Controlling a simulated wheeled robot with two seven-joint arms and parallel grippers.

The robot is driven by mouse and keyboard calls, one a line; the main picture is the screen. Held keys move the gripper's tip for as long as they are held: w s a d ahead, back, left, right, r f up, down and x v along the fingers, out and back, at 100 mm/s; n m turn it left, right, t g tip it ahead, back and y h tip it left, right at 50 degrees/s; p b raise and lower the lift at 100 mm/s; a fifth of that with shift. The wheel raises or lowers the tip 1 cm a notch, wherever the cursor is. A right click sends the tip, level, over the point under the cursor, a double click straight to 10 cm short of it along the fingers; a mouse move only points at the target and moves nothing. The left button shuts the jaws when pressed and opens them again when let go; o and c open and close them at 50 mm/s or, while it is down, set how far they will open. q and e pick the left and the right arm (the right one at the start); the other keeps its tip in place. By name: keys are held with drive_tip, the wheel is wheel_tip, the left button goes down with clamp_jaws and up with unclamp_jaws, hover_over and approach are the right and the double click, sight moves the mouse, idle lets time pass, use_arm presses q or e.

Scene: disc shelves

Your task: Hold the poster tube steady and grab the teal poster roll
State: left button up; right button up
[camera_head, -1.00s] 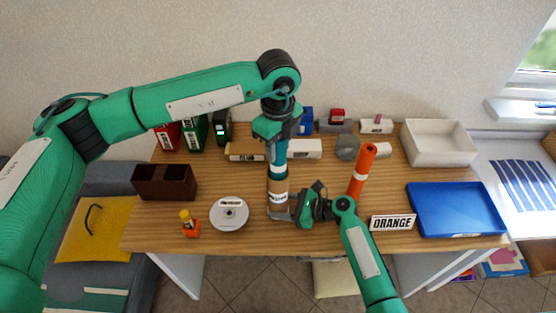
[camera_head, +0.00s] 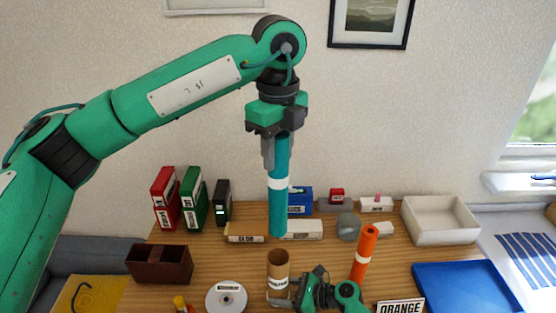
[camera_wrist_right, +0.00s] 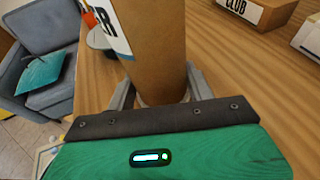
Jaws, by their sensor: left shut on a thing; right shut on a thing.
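The teal poster roll (camera_head: 278,210) hangs upright with a white band around it. My left gripper (camera_head: 269,150) is shut on its upper end. The roll's lower end is above and apart from the brown cardboard poster tube (camera_head: 278,262), whose open top shows. The tube stands upright on the table with a white label facing out. My right gripper (camera_head: 290,298) is shut on the tube near its base. In the right wrist view the tube (camera_wrist_right: 152,45) stands between the fingers, and its label is partly cut off.
An orange roll (camera_head: 363,250) stands right of the tube, near an ORANGE sign (camera_head: 400,306). A disc (camera_head: 226,297) and a brown box (camera_head: 160,263) lie left. Boxes and binders line the back. A blue tray (camera_head: 460,285) and white bin (camera_head: 438,220) are at right.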

drive_tip(key=o, duration=0.8)
drive_tip(key=shift+o, duration=0.2)
